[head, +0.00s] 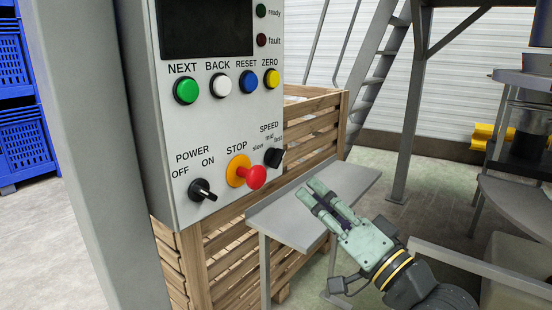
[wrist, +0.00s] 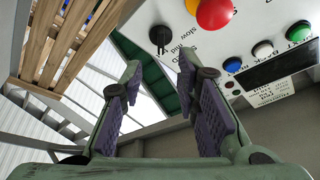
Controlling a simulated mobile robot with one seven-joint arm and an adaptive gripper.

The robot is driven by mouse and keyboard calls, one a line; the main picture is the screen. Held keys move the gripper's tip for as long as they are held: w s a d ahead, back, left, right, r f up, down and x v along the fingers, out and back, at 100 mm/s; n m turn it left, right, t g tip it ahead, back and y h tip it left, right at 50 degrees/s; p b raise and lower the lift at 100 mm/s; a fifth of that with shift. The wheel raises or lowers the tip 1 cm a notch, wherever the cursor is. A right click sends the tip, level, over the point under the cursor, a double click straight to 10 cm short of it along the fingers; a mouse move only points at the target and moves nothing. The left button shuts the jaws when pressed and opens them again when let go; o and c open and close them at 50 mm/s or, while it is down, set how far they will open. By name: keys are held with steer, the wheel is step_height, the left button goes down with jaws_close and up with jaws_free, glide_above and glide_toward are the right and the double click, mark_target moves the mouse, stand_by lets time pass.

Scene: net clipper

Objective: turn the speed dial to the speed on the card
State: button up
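The speed dial (head: 275,157) is a black knob at the lower right of the grey control panel (head: 222,130), below the word SPEED and labels slow, mid and fast. It also shows at the top of the wrist view (wrist: 160,38). I cannot tell surely which label it points to. A white card with print (wrist: 271,91) shows beyond the dark screen in the wrist view; its text is too small to read. My gripper (head: 311,191) is open and empty, below and right of the dial, apart from it. Its two purple-padded fingers (wrist: 159,72) are spread.
The red stop button (head: 254,177) on its yellow base sits just left of the dial. The black power switch (head: 202,190) is further left. Coloured buttons (head: 228,84) run above. A grey shelf (head: 310,208) lies under my gripper, with a wooden crate (head: 215,265) behind.

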mark_target(280, 162)
steer(key=p+x, duration=0.3)
steer(key=x, duration=0.6)
steer(key=shift+r, duration=0.2)
steer(key=shift+w+a, duration=0.35)
steer(key=shift+w, duration=0.15)
steer(key=shift+c, duration=0.5)
jaws_close()
